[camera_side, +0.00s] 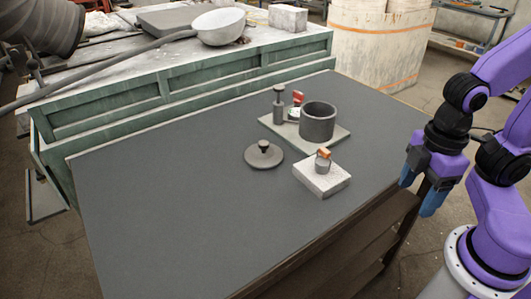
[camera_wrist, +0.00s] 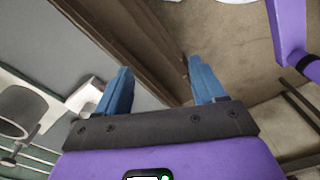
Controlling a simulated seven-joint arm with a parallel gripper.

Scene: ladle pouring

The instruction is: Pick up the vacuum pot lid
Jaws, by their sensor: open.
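The vacuum pot lid (camera_side: 261,157) is a dark round disc with a knob on top. It lies on the grey table, left of the pot and apart from it. The pot (camera_side: 318,122) is a dark open cylinder on a flat light base plate (camera_side: 341,142). My gripper (camera_side: 420,192) has blue fingers and is beyond the table's right edge, well away from the lid. In the wrist view my gripper (camera_wrist: 163,90) is open, with nothing between its fingers. I cannot make out the lid in the wrist view.
A pale block (camera_side: 320,180) carrying a small weight with an orange-brown handle sits in front of the pot. A dark post (camera_side: 278,106) and a small red-handled part (camera_side: 297,98) stand beside the pot. The table's left and front (camera_side: 170,215) are clear. A green bench stands behind.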

